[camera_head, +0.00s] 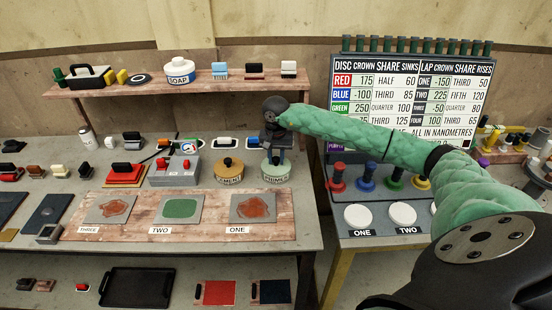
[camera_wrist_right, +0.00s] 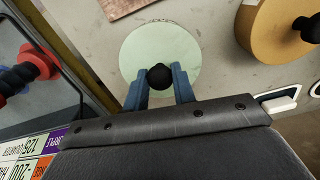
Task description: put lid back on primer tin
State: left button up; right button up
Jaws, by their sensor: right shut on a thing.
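The primer tin (camera_head: 275,177) stands near the right end of the left bench, a pale green round tin with a PRIMER label. My right gripper (camera_head: 277,152) points down right above it. In the right wrist view, my right gripper (camera_wrist_right: 160,84) is shut on the black knob (camera_wrist_right: 160,76) of the pale green primer lid (camera_wrist_right: 152,45). The lid is at or just above the tin's top; the gripper hides the join, so I cannot tell whether it is seated. My left gripper is in neither view.
The tan cement tin (camera_head: 229,171) stands close to the left, and also shows in the right wrist view (camera_wrist_right: 268,30). A wooden board (camera_head: 180,226) with three sample plates lies in front. The scoreboard and second bench (camera_head: 385,240) stand to the right.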

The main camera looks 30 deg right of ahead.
jog(key=shift+b, duration=0.55)
dwell(0.8)
dwell(0.3)
jog(key=o, duration=1.5)
jog(key=shift+r+p, duration=0.4)
jog(key=shift+r, duration=3.1)
grip_shut()
